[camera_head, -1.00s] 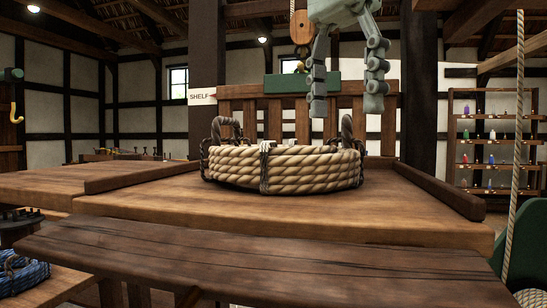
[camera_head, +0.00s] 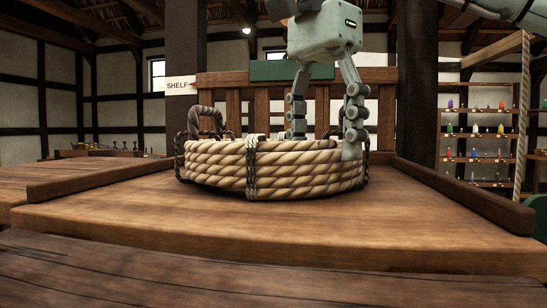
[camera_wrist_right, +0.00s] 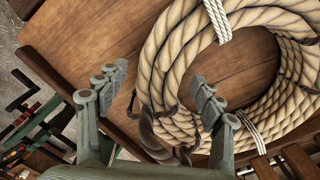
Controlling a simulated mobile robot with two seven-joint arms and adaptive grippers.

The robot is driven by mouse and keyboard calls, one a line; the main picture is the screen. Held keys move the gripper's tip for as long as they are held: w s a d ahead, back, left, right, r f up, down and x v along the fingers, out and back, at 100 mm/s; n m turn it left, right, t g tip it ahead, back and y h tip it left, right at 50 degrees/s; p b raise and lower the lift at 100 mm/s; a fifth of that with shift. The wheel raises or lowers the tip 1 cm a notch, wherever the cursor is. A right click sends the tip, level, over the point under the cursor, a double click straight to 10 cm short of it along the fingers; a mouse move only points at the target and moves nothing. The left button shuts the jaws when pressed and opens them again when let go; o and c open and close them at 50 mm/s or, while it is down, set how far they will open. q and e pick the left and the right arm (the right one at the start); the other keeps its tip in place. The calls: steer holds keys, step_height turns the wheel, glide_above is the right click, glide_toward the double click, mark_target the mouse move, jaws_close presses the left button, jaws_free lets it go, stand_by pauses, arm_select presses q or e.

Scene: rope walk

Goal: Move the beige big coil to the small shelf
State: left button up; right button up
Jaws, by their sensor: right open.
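The beige big coil (camera_head: 215,168) is a thick stacked rope ring with dark lashings and dark loop handles. It lies flat on a wooden table (camera_head: 150,225) in the head view, and in the right wrist view (camera_wrist_right: 165,50) from above. My right gripper (camera_head: 324,145) points down at the coil's right part, fingers spread and empty. In the right wrist view, one finger of the gripper (camera_wrist_right: 158,88) is over bare wood outside the ring and the other over the rope. A dark loop handle (camera_wrist_right: 145,125) lies near them. Contact cannot be told. My left gripper is not in view.
A sign reading SHELF (camera_head: 178,86) stands behind the table at left. A railed wooden back (camera_head: 225,105) rises behind the coil, and low rails (camera_head: 460,195) edge the table. A rack of small coloured bottles (camera_head: 478,156) stands far right. The table front is clear.

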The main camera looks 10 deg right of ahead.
steer(key=shift+f, duration=0.85)
jaws_close()
steer(key=shift+r, duration=0.15)
